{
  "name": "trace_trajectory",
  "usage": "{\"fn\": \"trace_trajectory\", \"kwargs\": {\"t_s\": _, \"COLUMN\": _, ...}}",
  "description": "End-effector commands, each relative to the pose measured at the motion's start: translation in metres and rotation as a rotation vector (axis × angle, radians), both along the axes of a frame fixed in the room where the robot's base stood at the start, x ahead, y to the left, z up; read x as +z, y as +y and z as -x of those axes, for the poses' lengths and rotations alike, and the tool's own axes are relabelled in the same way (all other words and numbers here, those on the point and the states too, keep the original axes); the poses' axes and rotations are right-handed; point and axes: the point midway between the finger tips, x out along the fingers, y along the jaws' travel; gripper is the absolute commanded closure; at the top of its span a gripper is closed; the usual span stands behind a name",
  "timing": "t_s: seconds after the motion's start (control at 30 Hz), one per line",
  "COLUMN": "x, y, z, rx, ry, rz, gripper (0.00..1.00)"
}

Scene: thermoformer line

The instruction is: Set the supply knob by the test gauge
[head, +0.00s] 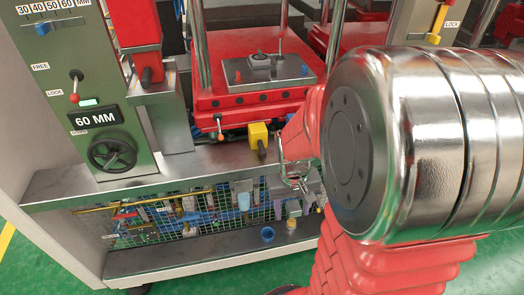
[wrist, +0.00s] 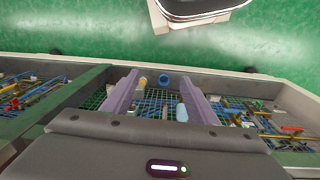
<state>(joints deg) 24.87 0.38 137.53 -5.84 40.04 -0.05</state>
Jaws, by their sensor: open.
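I cannot make out a supply knob or a test gauge for certain in either view. My gripper (head: 294,207) is in front of the mesh-fronted lower part of the machine, partly behind my own arm in the head view. In the wrist view my gripper (wrist: 160,88) has its two lavender fingers apart, with nothing held between them. A light-blue capped piece (head: 243,201) stands at the mesh; it also shows in the wrist view (wrist: 182,112), near one finger. A blue cup (head: 267,235) and a small pale-yellow piece (head: 291,224) are on the lower ledge.
A green panel (head: 60,60) carries a black handwheel (head: 112,154), a 60 MM display (head: 93,120) and a red-tipped lever (head: 75,88). A yellow block (head: 258,135) sits on the bench edge. Wire mesh (head: 190,215) covers pipes below.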

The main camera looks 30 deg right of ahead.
Motion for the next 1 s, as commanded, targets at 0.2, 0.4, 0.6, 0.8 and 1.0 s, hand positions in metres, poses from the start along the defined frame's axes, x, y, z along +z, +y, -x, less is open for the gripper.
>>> {"fn": "trace_trajectory", "kwargs": {"t_s": 0.2, "x": -0.047, "y": -0.036, "z": -0.002, "rx": -0.031, "ry": 0.03, "rz": 0.001, "gripper": 0.47}}
{"fn": "trace_trajectory", "kwargs": {"t_s": 0.4, "x": -0.092, "y": -0.067, "z": -0.002, "rx": -0.048, "ry": 0.035, "rz": 0.005, "gripper": 0.47}}
{"fn": "trace_trajectory", "kwargs": {"t_s": 0.6, "x": -0.14, "y": -0.096, "z": -0.001, "rx": -0.053, "ry": 0.023, "rz": 0.009, "gripper": 0.47}}
{"fn": "trace_trajectory", "kwargs": {"t_s": 0.8, "x": -0.19, "y": -0.12, "z": 0.003, "rx": -0.051, "ry": -0.005, "rz": 0.011, "gripper": 0.47}}
{"fn": "trace_trajectory", "kwargs": {"t_s": 1.0, "x": -0.241, "y": -0.14, "z": 0.007, "rx": -0.043, "ry": -0.052, "rz": 0.013, "gripper": 0.47}}
